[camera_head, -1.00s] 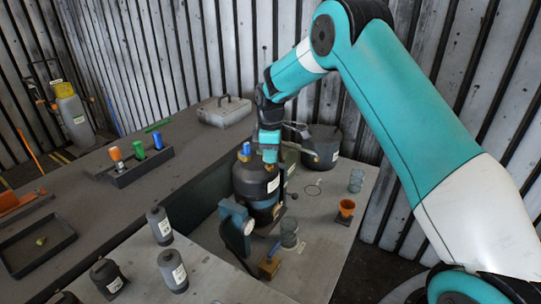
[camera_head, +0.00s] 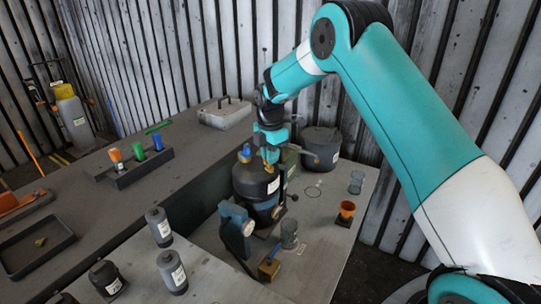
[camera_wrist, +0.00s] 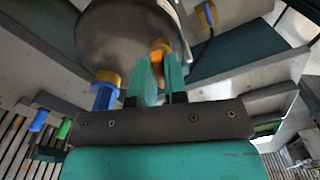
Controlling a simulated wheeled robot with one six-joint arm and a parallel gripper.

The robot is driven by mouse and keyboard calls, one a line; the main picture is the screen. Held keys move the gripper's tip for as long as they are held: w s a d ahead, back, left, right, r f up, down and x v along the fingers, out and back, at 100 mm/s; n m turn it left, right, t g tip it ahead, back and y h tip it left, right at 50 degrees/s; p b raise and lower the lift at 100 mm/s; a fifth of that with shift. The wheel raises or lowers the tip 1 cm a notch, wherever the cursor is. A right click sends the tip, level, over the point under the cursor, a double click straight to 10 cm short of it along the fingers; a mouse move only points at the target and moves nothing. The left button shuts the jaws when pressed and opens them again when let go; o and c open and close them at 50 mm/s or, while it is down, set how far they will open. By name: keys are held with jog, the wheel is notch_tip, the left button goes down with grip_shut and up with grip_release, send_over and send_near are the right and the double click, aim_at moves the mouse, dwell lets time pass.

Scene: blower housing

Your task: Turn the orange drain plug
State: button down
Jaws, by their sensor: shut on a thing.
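The orange drain plug (camera_wrist: 158,48) sits in a yellow collar on the round grey blower housing (camera_wrist: 120,35), seen in the wrist view. The teal fingers of my gripper (camera_wrist: 162,78) are shut on the plug, with its orange end showing between and beyond them. In the head view, my gripper (camera_head: 270,154) points down at the top of the dark housing (camera_head: 252,182), and its fingers largely hide the plug there. A blue plug (camera_wrist: 103,96) in a yellow collar stands to the left of the fingers; it also shows in the head view (camera_head: 245,151).
A blue-grey clamp (camera_head: 236,222), a clear cup (camera_head: 289,235) and an orange cup (camera_head: 346,209) stand near the housing. A dark pot (camera_head: 320,148) is behind it. A rack with coloured plugs (camera_head: 130,172) and several grey bottles (camera_head: 172,272) are to the left.

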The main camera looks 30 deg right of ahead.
jog(key=shift+w+r+n, duration=0.1)
jog(key=shift+n, duration=0.2)
jog(key=c, duration=1.2)
grip_release()
jog(key=shift+o, duration=0.2)
notch_tip(320, 180, up, 17)
jog(key=b, duration=0.2)
jog(key=shift+r+b, duration=0.2)
jog(key=shift+b, duration=0.15)
